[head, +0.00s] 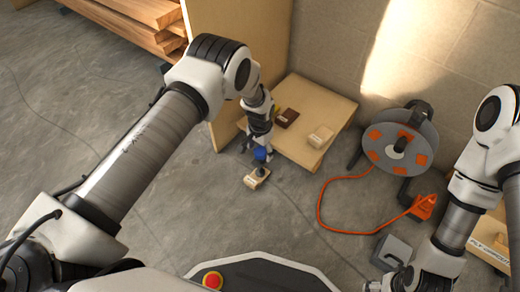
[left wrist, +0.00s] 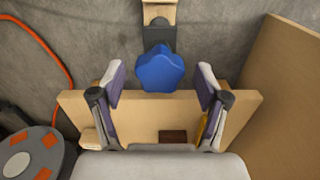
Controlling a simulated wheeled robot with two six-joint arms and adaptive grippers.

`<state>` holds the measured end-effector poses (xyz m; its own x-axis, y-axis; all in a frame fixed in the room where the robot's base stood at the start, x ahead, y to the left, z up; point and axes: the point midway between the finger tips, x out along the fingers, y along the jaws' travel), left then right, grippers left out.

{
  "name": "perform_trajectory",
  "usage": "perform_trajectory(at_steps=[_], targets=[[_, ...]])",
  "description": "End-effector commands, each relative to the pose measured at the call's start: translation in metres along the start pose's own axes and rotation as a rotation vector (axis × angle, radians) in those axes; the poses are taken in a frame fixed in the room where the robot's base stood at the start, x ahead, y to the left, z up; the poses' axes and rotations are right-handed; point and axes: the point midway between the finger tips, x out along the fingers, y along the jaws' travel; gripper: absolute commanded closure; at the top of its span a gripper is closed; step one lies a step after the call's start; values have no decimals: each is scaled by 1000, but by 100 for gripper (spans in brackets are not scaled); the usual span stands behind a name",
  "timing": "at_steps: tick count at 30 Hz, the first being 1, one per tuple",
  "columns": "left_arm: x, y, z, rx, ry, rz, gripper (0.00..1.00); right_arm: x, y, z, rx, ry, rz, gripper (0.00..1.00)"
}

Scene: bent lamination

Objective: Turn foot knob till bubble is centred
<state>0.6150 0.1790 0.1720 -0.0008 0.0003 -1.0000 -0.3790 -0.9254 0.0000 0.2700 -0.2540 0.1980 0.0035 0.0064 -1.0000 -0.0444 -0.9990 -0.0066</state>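A blue lobed foot knob (head: 261,153) sits at the near left corner of a low plywood platform (head: 337,112), above a small wooden block (head: 257,179) on the floor. In the left wrist view the blue knob (left wrist: 162,69) lies between and just beyond the two spread fingers of my left gripper (left wrist: 162,88). That gripper is open, and I see no finger touching the knob. My right gripper (head: 388,285) is low at the right, partly cut off by the frame edge; its fingers are unclear. No bubble can be made out in either view.
A dark brown block (head: 287,117) and a pale block (head: 320,136) lie on the platform. A tall plywood panel (head: 235,50) stands left of it. A cable reel (head: 383,160) with an orange cord (head: 320,207) stands right. Stacked boards (head: 130,32) lie behind.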

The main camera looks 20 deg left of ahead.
Motion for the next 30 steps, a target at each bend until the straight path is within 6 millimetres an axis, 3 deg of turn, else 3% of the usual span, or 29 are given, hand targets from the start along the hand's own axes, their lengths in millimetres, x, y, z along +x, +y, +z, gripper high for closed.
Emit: perform_trajectory(at_steps=[8, 21, 24, 30], targets=[[-7, 0, 0, 0, 1, 0, 25, 0, 0, 0, 0, 0, 0, 25], [-104, 0, 0, -1, 2, -1, 25, 0, 0, 0, 0, 0, 0, 25], [-116, 0, 0, -1, 0, 0, 25, 0, 0, 0, 0, 0, 0, 25], [-120, 0, 0, 0, -1, 1, 25, 0, 0, 0, 0, 0, 0, 25]])
